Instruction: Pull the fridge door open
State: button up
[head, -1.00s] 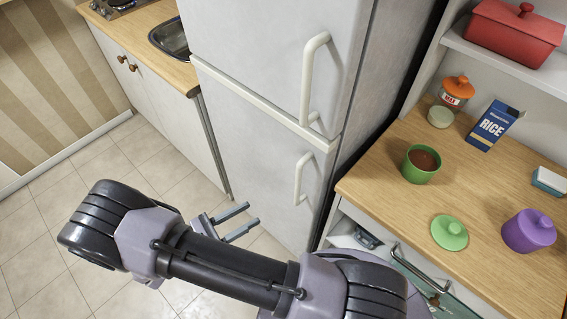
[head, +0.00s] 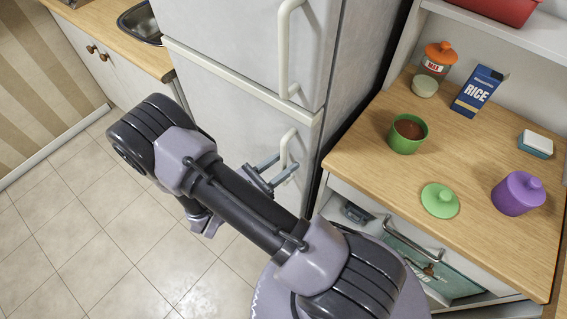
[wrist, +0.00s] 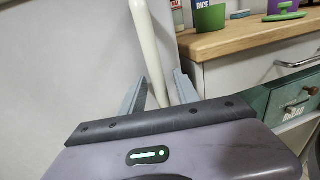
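The white-grey fridge shows in the head view with two doors, an upper door (head: 235,45) and a lower door (head: 225,120); both look shut. The upper door has a long white handle (head: 284,50). The lower door has a shorter white handle (head: 287,147). My gripper (head: 286,165) is open at the lower handle, its two fingers pointing towards the fridge. In the wrist view, a white handle (wrist: 148,45) runs down between the open fingers. I cannot tell whether it lies fully between the fingertips or just beyond them. My arm hides part of the lower door.
Right of the fridge, a wooden counter (head: 455,150) holds a green cup (head: 407,134), a rice box (head: 478,90), a green lid (head: 440,200) and a purple jar (head: 518,193). Tiled floor (head: 85,235) is free at left.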

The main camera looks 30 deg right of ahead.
grip_shut()
dwell(1.4)
